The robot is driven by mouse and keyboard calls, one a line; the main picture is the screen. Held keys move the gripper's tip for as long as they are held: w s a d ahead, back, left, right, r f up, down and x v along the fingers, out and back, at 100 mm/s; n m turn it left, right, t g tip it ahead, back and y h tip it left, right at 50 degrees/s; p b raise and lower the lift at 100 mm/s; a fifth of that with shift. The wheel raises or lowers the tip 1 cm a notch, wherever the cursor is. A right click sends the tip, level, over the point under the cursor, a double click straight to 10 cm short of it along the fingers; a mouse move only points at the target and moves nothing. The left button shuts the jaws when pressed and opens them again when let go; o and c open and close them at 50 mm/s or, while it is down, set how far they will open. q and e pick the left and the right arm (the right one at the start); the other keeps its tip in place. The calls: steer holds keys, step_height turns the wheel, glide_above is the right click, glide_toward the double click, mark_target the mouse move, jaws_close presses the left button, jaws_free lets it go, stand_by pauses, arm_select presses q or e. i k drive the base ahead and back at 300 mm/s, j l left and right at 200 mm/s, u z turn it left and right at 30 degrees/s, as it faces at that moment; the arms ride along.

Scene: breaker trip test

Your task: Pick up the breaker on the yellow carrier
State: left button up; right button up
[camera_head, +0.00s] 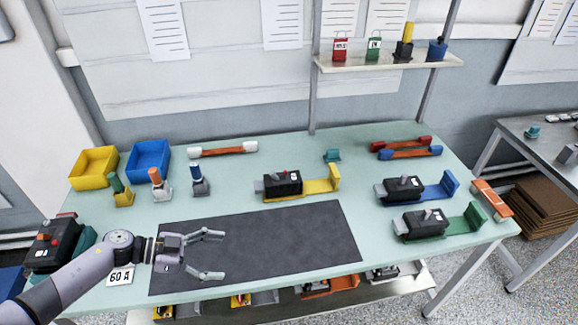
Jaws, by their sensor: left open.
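The black breaker (283,184) sits on the yellow carrier (323,185) near the middle of the table, just behind the dark mat. The carrier's upright end plate stands at its right. My left gripper (222,255) is over the left part of the mat, in front and to the left of the breaker. Its two fingers are spread apart with nothing between them. It is clear of the breaker. My right gripper does not show.
Black breakers also sit on a blue carrier (438,190) and a green carrier (467,223) at the right. The dark mat (290,240) is bare. Yellow (93,168) and blue (148,160) bins stand back left, with several colored-handled tools in front.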

mark_target(290, 186)
steer(key=i, duration=1.05)
steer(key=l, duration=0.3)
steer(key=i, duration=0.05)
